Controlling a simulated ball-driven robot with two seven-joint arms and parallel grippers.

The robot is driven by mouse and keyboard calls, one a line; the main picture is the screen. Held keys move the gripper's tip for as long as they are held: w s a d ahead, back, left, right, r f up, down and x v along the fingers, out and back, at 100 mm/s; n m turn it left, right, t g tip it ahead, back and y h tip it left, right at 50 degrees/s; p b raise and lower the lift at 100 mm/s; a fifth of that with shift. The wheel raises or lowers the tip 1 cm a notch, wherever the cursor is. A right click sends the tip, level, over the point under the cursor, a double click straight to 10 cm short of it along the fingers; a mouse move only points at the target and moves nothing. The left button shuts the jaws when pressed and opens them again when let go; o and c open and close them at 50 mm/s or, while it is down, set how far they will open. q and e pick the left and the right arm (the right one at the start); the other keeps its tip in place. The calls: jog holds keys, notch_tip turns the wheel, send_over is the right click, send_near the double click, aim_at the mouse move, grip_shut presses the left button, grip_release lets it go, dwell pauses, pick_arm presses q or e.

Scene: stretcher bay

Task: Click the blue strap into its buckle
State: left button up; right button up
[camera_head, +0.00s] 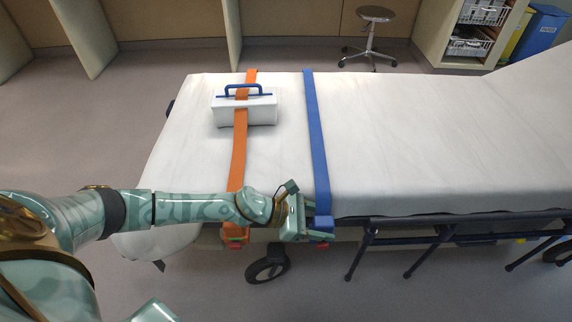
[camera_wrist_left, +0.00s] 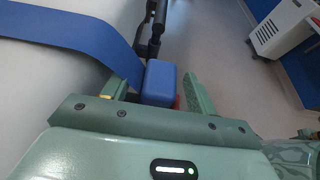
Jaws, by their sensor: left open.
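The blue strap (camera_head: 316,140) runs across the white stretcher mattress and over its near edge. Its blue end block (camera_head: 322,222) hangs at that edge, and it also shows in the left wrist view (camera_wrist_left: 160,80). My left gripper (camera_head: 308,218) is at the block, open, with a finger on either side of it in the wrist view (camera_wrist_left: 156,92). A gap shows between the block and the right finger. A bit of red, perhaps the buckle (camera_head: 321,243), shows just below the block; most of it is hidden. My right gripper is not in view.
An orange strap (camera_head: 239,150) crosses a white case (camera_head: 262,110) with a blue handle on the mattress (camera_head: 420,150). Dark side rails (camera_head: 440,232) run along the near edge, right of my gripper. A stool (camera_head: 371,35) and shelves stand behind.

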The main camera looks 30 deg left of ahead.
pick_arm(q)
jog(key=shift+v, duration=0.8)
jog(key=p+v, duration=0.3)
jog(key=v, duration=1.1)
jog(key=shift+s+a, duration=0.25)
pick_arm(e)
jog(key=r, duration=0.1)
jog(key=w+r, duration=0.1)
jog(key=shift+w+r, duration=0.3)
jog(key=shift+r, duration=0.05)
